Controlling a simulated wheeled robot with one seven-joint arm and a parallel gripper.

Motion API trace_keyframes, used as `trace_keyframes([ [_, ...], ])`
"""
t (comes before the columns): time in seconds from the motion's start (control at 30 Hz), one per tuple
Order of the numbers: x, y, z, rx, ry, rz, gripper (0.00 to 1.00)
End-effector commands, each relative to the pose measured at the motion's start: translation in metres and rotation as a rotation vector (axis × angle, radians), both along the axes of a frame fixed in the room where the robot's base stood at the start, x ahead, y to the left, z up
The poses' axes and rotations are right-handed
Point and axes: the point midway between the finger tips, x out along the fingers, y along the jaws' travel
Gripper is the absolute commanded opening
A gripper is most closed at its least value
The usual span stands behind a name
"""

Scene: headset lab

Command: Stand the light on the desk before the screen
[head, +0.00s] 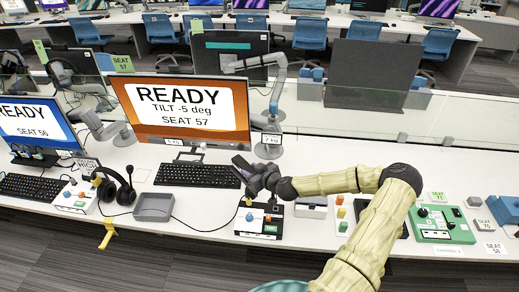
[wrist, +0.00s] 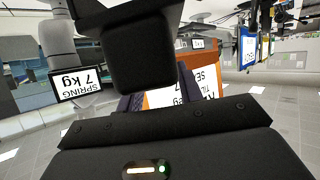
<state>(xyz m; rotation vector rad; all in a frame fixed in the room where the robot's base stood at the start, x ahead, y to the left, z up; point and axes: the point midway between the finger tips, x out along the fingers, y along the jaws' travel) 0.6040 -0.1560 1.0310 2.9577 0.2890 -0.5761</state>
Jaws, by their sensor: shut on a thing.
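The screen (head: 181,107) for seat 57 is orange with a white READY panel reading "TILT -5 deg". It stands on the desk (head: 300,154), behind a black keyboard (head: 196,174). My gripper (head: 250,176) is above the desk, in front of the screen's lower right corner. It is shut on a dark, blocky thing (head: 241,162), apparently the light, tilted in the head view. In the wrist view this black block (wrist: 135,50) fills the upper middle and hides part of the orange screen (wrist: 172,97). I cannot make out its base or whether it touches anything.
A black-and-white control box (head: 259,222) sits below my gripper. A headset (head: 117,187) and grey tray (head: 153,207) lie to the left. A monitor arm (head: 270,128) marked 7 kg stands behind my gripper. A glass divider (head: 350,118) runs behind. Some bare desk shows around the keyboard.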

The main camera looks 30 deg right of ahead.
Motion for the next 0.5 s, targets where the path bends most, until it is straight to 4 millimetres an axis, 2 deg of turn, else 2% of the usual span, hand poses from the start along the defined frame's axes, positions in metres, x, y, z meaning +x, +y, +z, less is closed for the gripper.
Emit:
trace_keyframes([
  [0.03, -0.002, 0.014, -0.013, -0.001, -0.001, -0.007, 0.0],
  [0.2, -0.014, 0.049, -0.049, -0.003, -0.002, -0.055, 0.0],
  [0.5, -0.054, 0.113, -0.093, -0.001, 0.0, -0.114, 0.0],
])
